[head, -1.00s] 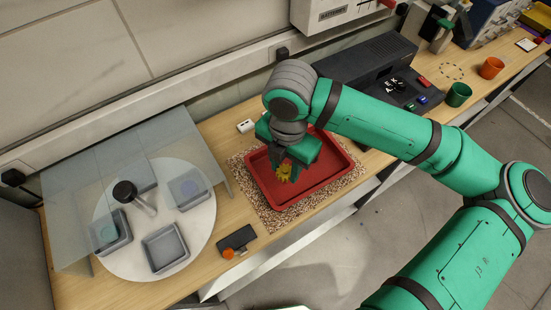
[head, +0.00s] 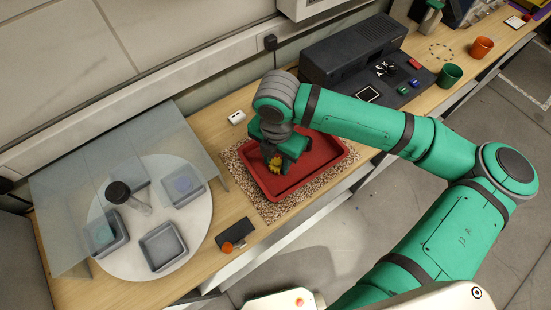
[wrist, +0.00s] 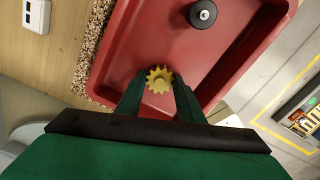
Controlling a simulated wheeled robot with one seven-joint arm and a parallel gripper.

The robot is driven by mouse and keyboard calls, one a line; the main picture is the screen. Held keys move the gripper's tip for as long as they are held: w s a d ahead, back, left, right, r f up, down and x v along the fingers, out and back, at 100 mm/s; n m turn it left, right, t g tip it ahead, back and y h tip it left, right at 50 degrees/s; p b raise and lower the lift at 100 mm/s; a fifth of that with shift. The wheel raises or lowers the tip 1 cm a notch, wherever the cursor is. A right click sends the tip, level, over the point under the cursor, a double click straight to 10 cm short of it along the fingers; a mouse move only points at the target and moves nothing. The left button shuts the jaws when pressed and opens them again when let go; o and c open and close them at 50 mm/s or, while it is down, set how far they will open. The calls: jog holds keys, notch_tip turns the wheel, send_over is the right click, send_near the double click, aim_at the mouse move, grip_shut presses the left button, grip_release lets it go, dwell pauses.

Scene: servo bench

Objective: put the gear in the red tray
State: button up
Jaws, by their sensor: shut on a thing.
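The gear (wrist: 159,80) is yellow and toothed. My gripper (wrist: 158,88) is shut on it, with one finger on each side in the wrist view. The gear also shows, partly hidden, beneath my gripper in the head view (head: 275,163). The red tray (head: 318,165) lies on a speckled mat, and my gripper with the gear is over its left part. In the wrist view the tray (wrist: 130,45) spreads behind the gear. I cannot tell whether the gear touches the tray floor.
A black round piece (wrist: 202,14) lies in the tray. A glass screen (head: 120,175) and a white turntable (head: 150,205) with grey bins stand left. A dark box with an orange knob (head: 227,247) is near the front edge. A dark console (head: 360,60) stands behind.

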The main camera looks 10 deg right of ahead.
aim_at(276, 162)
jog(key=o, duration=1)
jog(key=shift+f, duration=0.1)
notch_tip(276, 162, up, 12)
jog(key=shift+a, duration=0.1)
